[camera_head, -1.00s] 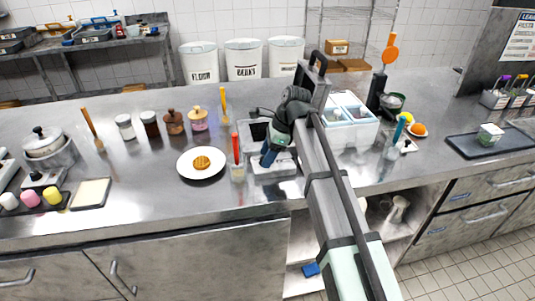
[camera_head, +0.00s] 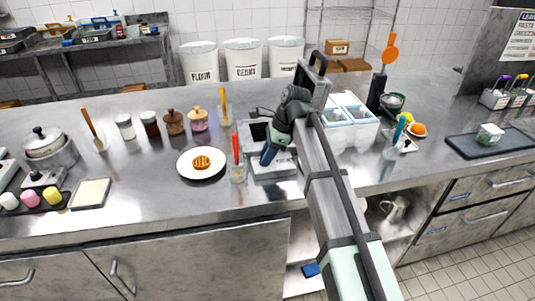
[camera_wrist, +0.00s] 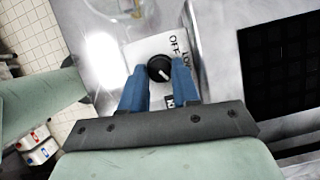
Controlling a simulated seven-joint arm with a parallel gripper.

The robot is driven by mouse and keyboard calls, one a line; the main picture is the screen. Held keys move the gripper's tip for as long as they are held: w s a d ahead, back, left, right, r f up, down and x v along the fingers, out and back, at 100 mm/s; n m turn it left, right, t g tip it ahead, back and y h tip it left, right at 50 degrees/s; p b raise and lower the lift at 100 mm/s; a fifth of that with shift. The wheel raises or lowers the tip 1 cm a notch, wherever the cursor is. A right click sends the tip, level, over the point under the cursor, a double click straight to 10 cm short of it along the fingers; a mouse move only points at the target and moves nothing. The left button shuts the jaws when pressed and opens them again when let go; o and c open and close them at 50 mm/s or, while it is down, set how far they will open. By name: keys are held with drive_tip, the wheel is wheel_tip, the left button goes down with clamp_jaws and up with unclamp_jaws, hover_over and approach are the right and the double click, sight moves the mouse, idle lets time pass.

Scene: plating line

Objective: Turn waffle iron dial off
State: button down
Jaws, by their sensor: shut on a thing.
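The waffle iron (camera_head: 283,170) stands on the steel counter, its lid (camera_head: 315,85) raised and its dark grid plate (camera_wrist: 280,60) exposed. Its round black dial (camera_wrist: 159,68) sits on a pale panel with the printed words OFF and LOW; another label is partly covered. The dial's white pointer mark slants to the lower right in the wrist view, away from OFF. My gripper (camera_wrist: 160,76) has its blue fingers shut on the dial, one on each side. In the head view my gripper (camera_head: 269,155) is at the iron's front, and the dial is hidden.
A cup with a red-handled tool (camera_head: 237,165) stands close left of my gripper. Further left is a white plate (camera_head: 185,172) with a waffle (camera_head: 202,162). A white container (camera_head: 352,135) is right of the iron.

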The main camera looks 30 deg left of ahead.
drive_tip(key=n, duration=0.2)
drive_tip(key=n+g+h, duration=0.1)
drive_tip(key=n, duration=0.1)
drive_tip(key=shift+w+a+n, duration=0.2)
drive_tip(key=shift+n, duration=0.1)
drive_tip(key=shift+a+n+g+h, duration=0.15)
drive_tip(key=shift+n+h, duration=0.3)
drive_tip(key=shift+n, duration=0.5)
drive_tip(key=shift+d+n+g+h, duration=0.15)
drive_tip(key=shift+n+h, duration=0.3)
drive_tip(key=shift+n, duration=0.5)
drive_tip(key=shift+a, duration=0.1)
drive_tip(key=c, duration=0.8)
unclamp_jaws()
drive_tip(key=shift+c, duration=0.2)
